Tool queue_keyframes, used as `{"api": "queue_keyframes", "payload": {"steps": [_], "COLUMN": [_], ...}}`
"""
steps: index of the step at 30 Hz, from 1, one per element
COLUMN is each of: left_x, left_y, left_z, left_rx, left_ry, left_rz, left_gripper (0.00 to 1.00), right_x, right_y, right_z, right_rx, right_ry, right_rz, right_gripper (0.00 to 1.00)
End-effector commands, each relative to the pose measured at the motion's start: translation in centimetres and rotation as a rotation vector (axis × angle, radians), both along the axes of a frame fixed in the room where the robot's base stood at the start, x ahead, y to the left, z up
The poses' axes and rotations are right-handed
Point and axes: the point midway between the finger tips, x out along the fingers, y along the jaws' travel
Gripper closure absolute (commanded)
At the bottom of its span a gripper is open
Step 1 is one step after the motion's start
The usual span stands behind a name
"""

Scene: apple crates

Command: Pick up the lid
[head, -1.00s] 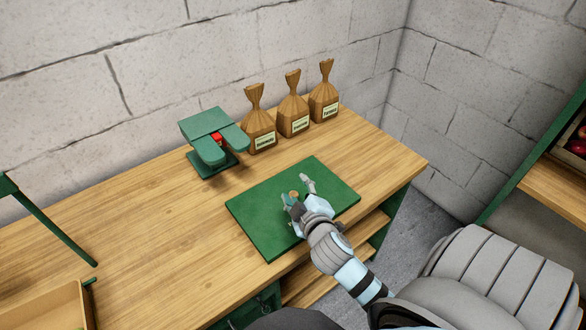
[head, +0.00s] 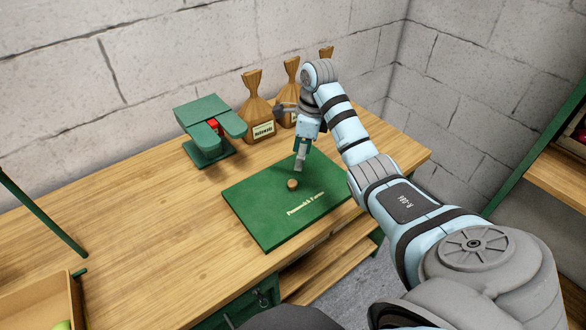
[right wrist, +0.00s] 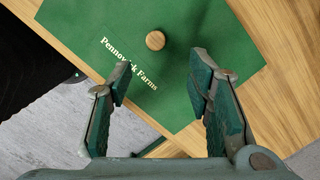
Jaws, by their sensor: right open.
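The lid (head: 262,215) is a flat green panel with a round wooden knob (head: 292,184) and the pale lettering "Pennowick Farms". It lies flat at the front right of the wooden table. In the right wrist view the lid (right wrist: 110,22) fills the upper middle, with its knob (right wrist: 155,40) just beyond the fingertips. My right gripper (head: 301,160) points down above the lid, close behind the knob in the head view. In the right wrist view its two fingers (right wrist: 161,70) are spread apart with nothing between them. My left gripper is out of view.
The wooden table (head: 130,235) is clear left of the lid. A green press-like device (head: 212,130) with a red part stands behind it, near brown paper bags (head: 257,108) partly hidden by my arm. A wooden crate (head: 40,300) is at the lower left.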

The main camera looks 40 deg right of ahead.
Motion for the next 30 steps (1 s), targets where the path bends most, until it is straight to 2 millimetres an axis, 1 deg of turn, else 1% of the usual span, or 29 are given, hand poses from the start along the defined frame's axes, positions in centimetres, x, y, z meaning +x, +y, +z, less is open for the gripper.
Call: {"api": "queue_keyframes", "payload": {"steps": [1,3,4,7,9,12,15,21,22,23,30], "left_x": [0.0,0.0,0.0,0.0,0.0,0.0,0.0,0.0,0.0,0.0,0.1], "left_y": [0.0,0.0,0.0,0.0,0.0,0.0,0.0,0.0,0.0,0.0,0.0], "left_z": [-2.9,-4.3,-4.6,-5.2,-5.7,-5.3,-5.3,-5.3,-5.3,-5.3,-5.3], "left_rx": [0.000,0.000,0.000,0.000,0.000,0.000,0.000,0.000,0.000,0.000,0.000], "left_ry": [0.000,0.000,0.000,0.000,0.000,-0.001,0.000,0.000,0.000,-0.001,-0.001], "left_rz": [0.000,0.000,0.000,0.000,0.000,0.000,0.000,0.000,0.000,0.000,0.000], "left_gripper": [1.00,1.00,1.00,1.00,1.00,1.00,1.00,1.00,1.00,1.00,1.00], "right_x": [0.2,0.3,0.4,0.5,0.5,0.4,0.6,0.7,0.7,0.7,0.7], "right_y": [0.2,0.4,0.4,0.7,1.1,1.7,1.8,1.8,1.8,1.8,1.8], "right_z": [-2.9,-4.2,-4.6,-5.3,-6.4,-7.9,-9.2,-9.4,-9.4,-9.4,-9.4], "right_rx": [0.001,0.001,0.001,0.001,0.002,0.004,0.001,0.001,0.001,0.001,0.001], "right_ry": [-0.001,-0.001,-0.001,-0.001,-0.001,0.002,0.000,-0.002,-0.002,-0.002,-0.002], "right_rz": [0.000,0.000,0.000,0.000,0.000,0.001,0.000,0.000,0.000,0.000,0.000], "right_gripper": [0.54,0.54,0.54,0.54,0.54,0.54,0.54,0.54,0.55,0.60,0.98]}}
